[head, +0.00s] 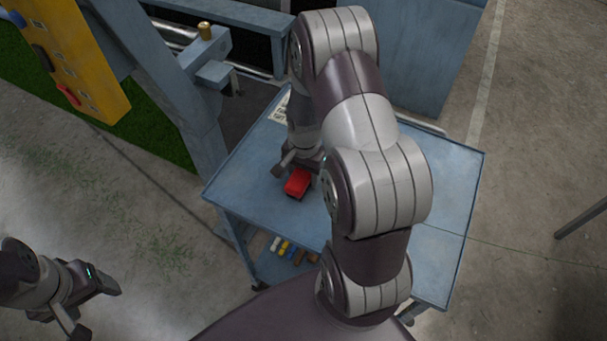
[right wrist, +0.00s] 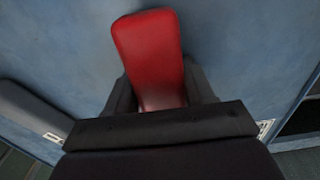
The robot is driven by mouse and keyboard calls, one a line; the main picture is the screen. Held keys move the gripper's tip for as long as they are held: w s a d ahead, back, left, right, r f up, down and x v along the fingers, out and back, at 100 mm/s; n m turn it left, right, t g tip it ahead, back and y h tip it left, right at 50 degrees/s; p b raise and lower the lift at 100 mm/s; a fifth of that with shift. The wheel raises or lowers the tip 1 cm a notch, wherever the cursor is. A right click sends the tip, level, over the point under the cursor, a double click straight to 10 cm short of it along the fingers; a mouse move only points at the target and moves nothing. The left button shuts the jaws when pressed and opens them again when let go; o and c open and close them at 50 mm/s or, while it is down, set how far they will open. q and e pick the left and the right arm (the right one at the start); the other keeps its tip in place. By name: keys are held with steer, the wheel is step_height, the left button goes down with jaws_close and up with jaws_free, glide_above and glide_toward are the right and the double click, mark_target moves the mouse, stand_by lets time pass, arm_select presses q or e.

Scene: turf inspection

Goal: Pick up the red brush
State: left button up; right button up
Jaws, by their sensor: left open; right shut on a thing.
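The red brush (head: 298,182) is at the blue cart top, below the end of my right arm in the head view. In the right wrist view the red brush (right wrist: 150,55) sticks out from between the dark fingers of my right gripper (right wrist: 160,100), which is shut on it. Its lower part is hidden by the gripper. I cannot tell whether the brush touches the cart top. My left gripper (head: 97,311) is open and empty at the lower left, over the floor and away from the cart.
The blue cart (head: 455,190) has a raised rim and a lower shelf with several small coloured items (head: 284,248). A blue frame with a brass knob (head: 205,31) and a yellow panel (head: 70,60) stand at the upper left. Floor at the right is mostly clear.

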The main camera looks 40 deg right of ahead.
steer(key=shift+r, duration=0.35)
steer(key=r, duration=0.2)
steer(key=s+r, duration=0.1)
steer(key=r, duration=0.1)
steer(key=shift+d+b, duration=0.25)
steer(key=shift+b, duration=0.15)
steer(key=s+d+r, duration=0.2)
steer(key=s+r, duration=0.4)
steer(key=s, duration=0.4)
steer(key=shift+d+b, duration=0.35)
steer(key=shift+d, duration=0.05)
